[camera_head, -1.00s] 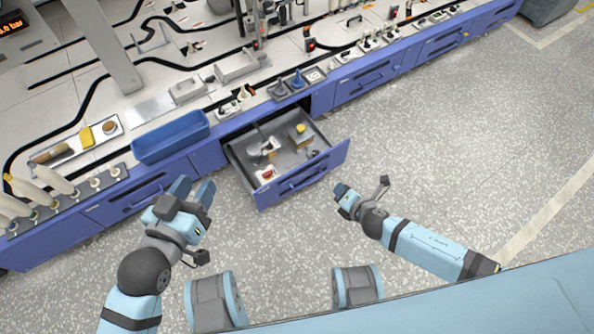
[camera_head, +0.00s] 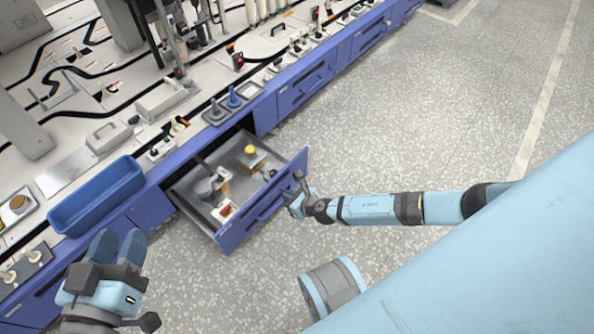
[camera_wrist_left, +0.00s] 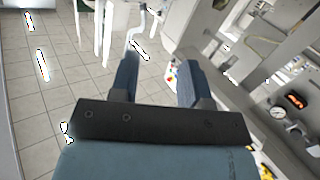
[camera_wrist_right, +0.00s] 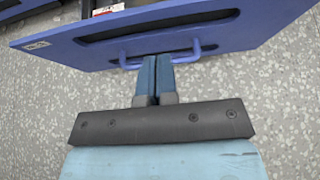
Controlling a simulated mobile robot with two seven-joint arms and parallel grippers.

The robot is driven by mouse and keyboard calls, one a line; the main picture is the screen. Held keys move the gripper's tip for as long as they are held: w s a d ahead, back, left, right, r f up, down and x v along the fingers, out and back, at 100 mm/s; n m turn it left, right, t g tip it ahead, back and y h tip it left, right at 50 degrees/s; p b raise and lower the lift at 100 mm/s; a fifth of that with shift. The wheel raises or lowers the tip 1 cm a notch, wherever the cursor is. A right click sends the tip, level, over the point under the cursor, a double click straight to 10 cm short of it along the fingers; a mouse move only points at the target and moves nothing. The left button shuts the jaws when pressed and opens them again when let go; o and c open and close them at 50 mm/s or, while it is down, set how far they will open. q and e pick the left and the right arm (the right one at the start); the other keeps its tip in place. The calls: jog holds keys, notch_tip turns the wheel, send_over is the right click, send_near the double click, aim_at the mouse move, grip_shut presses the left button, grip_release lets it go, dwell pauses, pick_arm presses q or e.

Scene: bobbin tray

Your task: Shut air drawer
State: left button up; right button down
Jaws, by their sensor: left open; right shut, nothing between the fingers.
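The air drawer (camera_head: 232,238) is a blue-fronted grey drawer, pulled out of the blue bench in the head view. It holds a yellow-topped piece, a grey cylinder and a red-and-white item. Its front and blue bar handle (camera_wrist_right: 160,56) fill the top of the right wrist view. My right gripper (camera_wrist_right: 156,62) is shut and empty, its fingertips at the handle bar; I cannot tell whether they touch. In the head view the right gripper (camera_head: 296,204) is beside the drawer front's right part. My left gripper (camera_head: 118,246) is open and empty, left of the drawer.
A blue bin (camera_head: 98,196) sits on the bench edge left of the drawer. Other closed blue drawers (camera_head: 306,86) line the bench to the right. The speckled floor (camera_head: 420,110) in front is clear. Small fittings stand along the bench top.

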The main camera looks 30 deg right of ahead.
aim_at(268, 186)
jog(key=x, duration=0.3)
jog(key=r+b+x, duration=0.1)
jog(key=shift+w+a+f, duration=0.2)
jog(key=shift+w+f, duration=0.05)
jog(key=shift+w, duration=0.35)
pick_arm(q)
jog(key=shift+w+a+m+t, duration=0.35)
jog(key=shift+w+m, duration=0.25)
jog(key=shift+m, duration=0.2)
pick_arm(e)
jog(key=shift+w+a+r, duration=0.1)
jog(key=shift+w+a, duration=0.2)
jog(key=shift+w, duration=0.5)
